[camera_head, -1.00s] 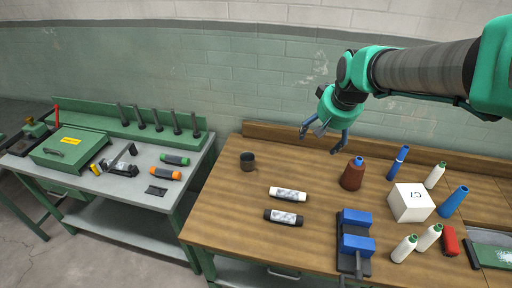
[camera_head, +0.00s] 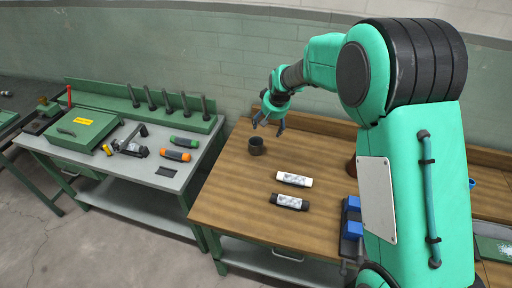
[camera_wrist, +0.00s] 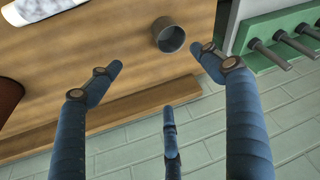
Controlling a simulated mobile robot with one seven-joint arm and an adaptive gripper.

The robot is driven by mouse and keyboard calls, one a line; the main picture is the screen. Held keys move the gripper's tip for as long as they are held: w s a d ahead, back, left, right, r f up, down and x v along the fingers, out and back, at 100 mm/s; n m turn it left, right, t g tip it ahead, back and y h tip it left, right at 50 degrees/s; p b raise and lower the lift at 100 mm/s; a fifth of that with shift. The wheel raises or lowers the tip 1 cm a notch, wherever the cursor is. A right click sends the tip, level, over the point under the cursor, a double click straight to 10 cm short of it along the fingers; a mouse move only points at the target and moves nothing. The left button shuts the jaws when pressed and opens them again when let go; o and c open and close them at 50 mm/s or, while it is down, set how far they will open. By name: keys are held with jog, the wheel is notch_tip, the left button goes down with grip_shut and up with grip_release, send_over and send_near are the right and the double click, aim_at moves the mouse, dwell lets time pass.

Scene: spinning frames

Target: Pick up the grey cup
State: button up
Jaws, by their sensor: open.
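The grey cup (camera_head: 256,146) stands upright on the wooden workbench, near its left edge. It also shows in the wrist view (camera_wrist: 168,37), just beyond the fingertips, with its open top visible. My gripper (camera_head: 268,124) hangs above and slightly behind the cup in the head view. In the wrist view my gripper (camera_wrist: 158,62) has its blue fingers spread wide, with nothing between them. The cup is apart from all the fingers.
A white bottle (camera_head: 294,179) and a black bottle (camera_head: 289,202) lie in front of the cup. A blue vise (camera_head: 350,222) stands at right, partly hidden by my arm. A grey side bench (camera_head: 130,178) with tools stands at left. Bare wood surrounds the cup.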

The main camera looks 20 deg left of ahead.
jog(key=w+a+f, duration=0.1)
jog(key=a+f, duration=0.3)
jog(key=shift+w+f, duration=0.15)
jog(key=shift+f, duration=0.25)
jog(key=shift+a, duration=0.1)
send_near(256, 142)
jog(key=shift+s+f, duration=0.4)
jog(key=shift+s, duration=0.35)
jog(key=shift+f, duration=0.1)
jog(key=shift+x, duration=2.55)
jog(key=shift+a, duration=0.1)
jog(key=c, duration=1.2)
